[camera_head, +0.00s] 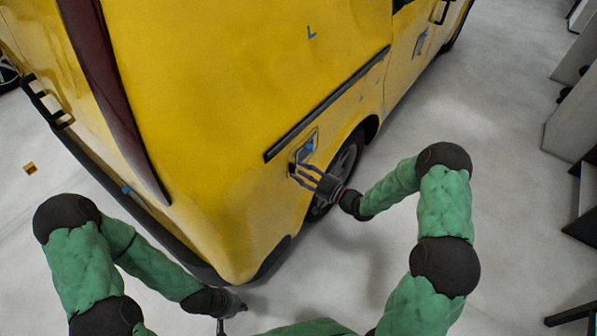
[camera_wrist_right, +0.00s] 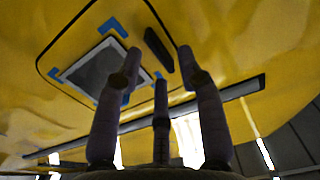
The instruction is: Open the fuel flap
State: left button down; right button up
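The fuel flap (camera_head: 304,147) is on the side of the yellow van, below the dark trim strip and above the rear wheel. In the right wrist view the flap (camera_wrist_right: 95,40) has a dark rounded outline. A grey square (camera_wrist_right: 97,68) with blue tape at its corners and a short dark bar (camera_wrist_right: 158,48) are on it. My right gripper (camera_head: 299,174) is at the flap's lower edge. In the wrist view its fingers (camera_wrist_right: 160,58) are spread, with the dark bar between their tips; contact cannot be told. My left gripper (camera_head: 238,308) is low beside the rear bumper, its fingers unclear.
The van's black rear bumper (camera_head: 140,212) stands between my arms. A dark trim strip (camera_head: 326,104) runs along the side, and the rear wheel (camera_head: 345,168) is behind my right gripper. Grey floor (camera_head: 500,150) is open to the right, with grey cabinets (camera_head: 573,125) at the edge.

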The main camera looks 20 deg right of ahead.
pick_arm(q)
jog(key=shift+f, duration=0.15)
pick_arm(e)
jog(key=shift+w+a, duration=0.45)
jog(key=shift+w, duration=0.15)
grip_shut()
jog(key=shift+s+d, duration=0.1)
